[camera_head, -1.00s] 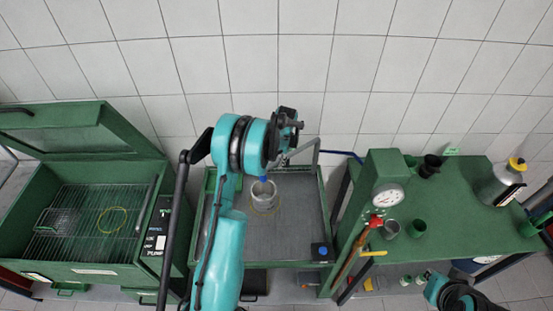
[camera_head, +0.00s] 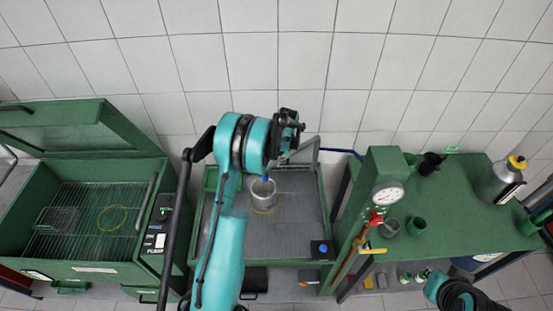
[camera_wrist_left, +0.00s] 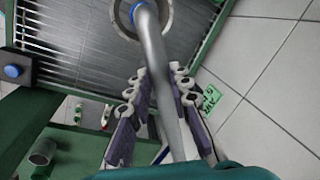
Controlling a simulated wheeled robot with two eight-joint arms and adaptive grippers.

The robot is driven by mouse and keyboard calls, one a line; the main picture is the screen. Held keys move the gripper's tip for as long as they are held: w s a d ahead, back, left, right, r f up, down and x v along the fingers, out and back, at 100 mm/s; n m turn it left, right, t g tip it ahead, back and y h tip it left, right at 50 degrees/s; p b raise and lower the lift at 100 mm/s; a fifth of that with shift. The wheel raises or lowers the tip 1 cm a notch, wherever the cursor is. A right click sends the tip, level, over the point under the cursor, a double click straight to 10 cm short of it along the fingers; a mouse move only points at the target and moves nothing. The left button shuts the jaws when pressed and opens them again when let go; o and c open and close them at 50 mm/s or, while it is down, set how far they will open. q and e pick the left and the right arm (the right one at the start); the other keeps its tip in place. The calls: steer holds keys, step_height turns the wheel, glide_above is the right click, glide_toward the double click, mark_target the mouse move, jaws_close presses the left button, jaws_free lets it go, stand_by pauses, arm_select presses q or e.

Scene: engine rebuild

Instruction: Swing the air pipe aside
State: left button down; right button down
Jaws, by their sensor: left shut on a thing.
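The air pipe (camera_head: 316,152) is a bent grey tube at the back of the tray of the middle green bench. In the left wrist view the pipe (camera_wrist_left: 155,50) runs between the fingers of my left gripper (camera_wrist_left: 163,90), which is shut on it. The left gripper also shows in the head view (camera_head: 291,122), partly hidden by its own wrist. The blue-tipped end of the pipe (camera_wrist_left: 137,12) is over a metal cylinder (camera_head: 263,190) standing in the tray. My right gripper (camera_head: 426,274) is low at the right; its finger opening is unclear.
An open green washing cabinet (camera_head: 95,270) with a wire rack stands at the left. A green post with a gauge (camera_head: 387,194) and a red-handled valve (camera_head: 375,219) stands right of the tray. The green table (camera_head: 455,220) at the right holds cups and a bottle (camera_head: 500,182).

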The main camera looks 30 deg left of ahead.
arm_select(q)
steer(key=w+d+n+g+b, duration=0.2)
steer(key=d+n+b, duration=0.5)
steer(key=d, duration=1.4)
steer(key=n, duration=0.3)
steer(key=shift+w+n+b, duration=0.2)
steer(key=shift+n+b, duration=0.1)
steer(key=shift+b, duration=0.05)
steer(key=shift+r, duration=0.1)
steer(key=c, duration=1.6)
jaws_free()
steer(key=shift+o, duration=1.2)
steer(key=shift+d, duration=0.1)
steer(key=shift+w+d, duration=0.1)
